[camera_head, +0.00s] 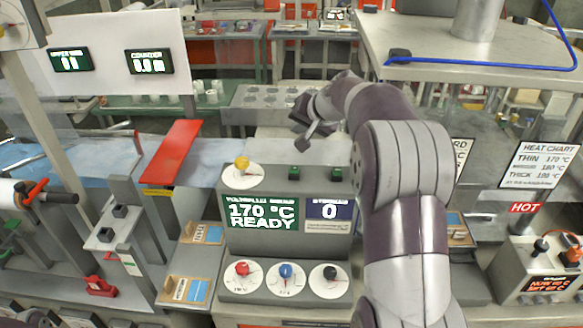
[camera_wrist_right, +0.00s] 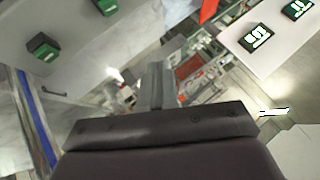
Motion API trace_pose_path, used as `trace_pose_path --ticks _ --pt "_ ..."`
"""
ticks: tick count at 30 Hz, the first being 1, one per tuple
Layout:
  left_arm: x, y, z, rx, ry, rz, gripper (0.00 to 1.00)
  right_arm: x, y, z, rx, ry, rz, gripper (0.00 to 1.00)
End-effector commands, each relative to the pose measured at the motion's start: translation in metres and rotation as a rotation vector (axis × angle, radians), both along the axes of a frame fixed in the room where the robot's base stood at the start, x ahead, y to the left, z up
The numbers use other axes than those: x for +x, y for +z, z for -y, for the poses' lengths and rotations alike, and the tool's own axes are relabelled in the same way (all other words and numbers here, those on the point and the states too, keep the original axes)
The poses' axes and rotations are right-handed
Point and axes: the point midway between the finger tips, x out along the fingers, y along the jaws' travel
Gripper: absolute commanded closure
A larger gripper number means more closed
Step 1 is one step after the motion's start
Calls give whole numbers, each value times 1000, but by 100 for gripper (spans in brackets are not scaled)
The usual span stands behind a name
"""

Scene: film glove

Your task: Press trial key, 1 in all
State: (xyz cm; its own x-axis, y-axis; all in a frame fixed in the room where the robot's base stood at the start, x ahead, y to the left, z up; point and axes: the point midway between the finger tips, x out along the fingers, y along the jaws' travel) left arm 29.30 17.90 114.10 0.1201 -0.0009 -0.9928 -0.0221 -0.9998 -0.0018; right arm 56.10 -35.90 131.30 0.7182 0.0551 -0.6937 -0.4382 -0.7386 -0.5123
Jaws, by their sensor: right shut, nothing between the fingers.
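The grey console has two green keys on its sloped top, a left one (camera_head: 294,173) and a right one (camera_head: 336,174); their labels are too small to read, so I cannot tell which is the trial key. Both green keys also show in the right wrist view, one at the upper left (camera_wrist_right: 43,47) and one at the top edge (camera_wrist_right: 105,6). My right gripper (camera_head: 309,137) is shut and empty, above and behind the console top, apart from both keys. It also shows in the right wrist view (camera_wrist_right: 155,85). My left gripper is out of view.
The console screen (camera_head: 262,214) reads 170 °C READY, and the display beside it (camera_head: 329,212) shows 0. A yellow knob (camera_head: 242,163) sits left of the keys. Red, blue and black knobs (camera_head: 286,271) line the front. A red plate (camera_head: 173,152) rises at left.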

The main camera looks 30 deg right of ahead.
Motion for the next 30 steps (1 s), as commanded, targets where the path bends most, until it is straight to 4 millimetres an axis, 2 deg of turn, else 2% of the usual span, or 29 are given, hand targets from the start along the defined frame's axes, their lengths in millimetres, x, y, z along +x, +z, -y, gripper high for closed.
trace_pose_path --ticks 8,20,24,30 --pt "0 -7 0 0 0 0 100 0 -9 0 0 0 -1 100" --pt "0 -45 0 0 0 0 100 0 -64 -1 0 1 -2 100" --pt "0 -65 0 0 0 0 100 0 -84 -1 -1 1 -1 100" --pt "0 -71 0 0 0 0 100 0 -90 -1 -1 1 -1 100"
